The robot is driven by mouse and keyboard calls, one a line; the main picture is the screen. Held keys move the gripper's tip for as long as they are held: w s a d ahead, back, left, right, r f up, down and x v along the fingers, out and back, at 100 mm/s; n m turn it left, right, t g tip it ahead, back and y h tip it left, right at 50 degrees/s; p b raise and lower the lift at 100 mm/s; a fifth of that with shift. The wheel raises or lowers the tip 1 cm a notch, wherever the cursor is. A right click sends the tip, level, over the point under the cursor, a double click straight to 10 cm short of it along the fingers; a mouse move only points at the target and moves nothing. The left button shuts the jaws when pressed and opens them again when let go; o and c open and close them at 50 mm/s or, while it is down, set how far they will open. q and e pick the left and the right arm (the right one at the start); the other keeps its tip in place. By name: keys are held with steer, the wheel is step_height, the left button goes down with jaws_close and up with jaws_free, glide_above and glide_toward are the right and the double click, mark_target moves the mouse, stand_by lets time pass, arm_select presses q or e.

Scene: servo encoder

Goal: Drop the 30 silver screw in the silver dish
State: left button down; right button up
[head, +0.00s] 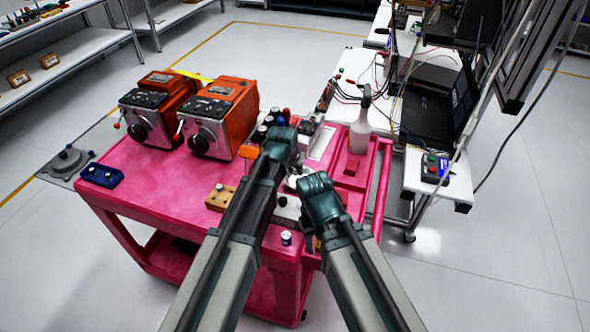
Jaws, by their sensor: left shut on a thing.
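My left gripper (281,145) is over the middle of the pink cart. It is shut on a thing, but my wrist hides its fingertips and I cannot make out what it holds. My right gripper (320,200) is lower, near the cart's right front corner. Its fingertips are hidden, so its opening cannot be told. A pale metallic patch (288,207) shows between the arms; I cannot tell whether it is the silver dish. A small silver cylinder (286,237) stands near the front edge. No screw can be clearly made out.
The pink cart (160,180) carries two orange machines (225,115), a wooden block with holes (219,197), a blue block (102,175) and a spray bottle (360,128). Several small bottles stand beyond my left gripper. A white bench (445,180) stands right.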

arm_select(q)
steer(key=shift+f, duration=0.5)
arm_select(e)
steer(key=shift+f, duration=0.5)
arm_select(q)
steer(key=c, duration=0.6)
jaws_free()
steer(key=shift+c, duration=0.2)
steer(key=shift+r, duration=0.2)
arm_select(e)
steer(key=shift+r, duration=0.15)
arm_select(q)
steer(key=p+v, duration=0.5)
steer(key=shift+s+a+r, duration=0.1)
steer(key=shift+s+r, duration=0.1)
steer(key=shift+r, duration=0.1)
arm_select(e)
step_height(320, 180, up, 5)
steer(key=shift+r, duration=0.1)
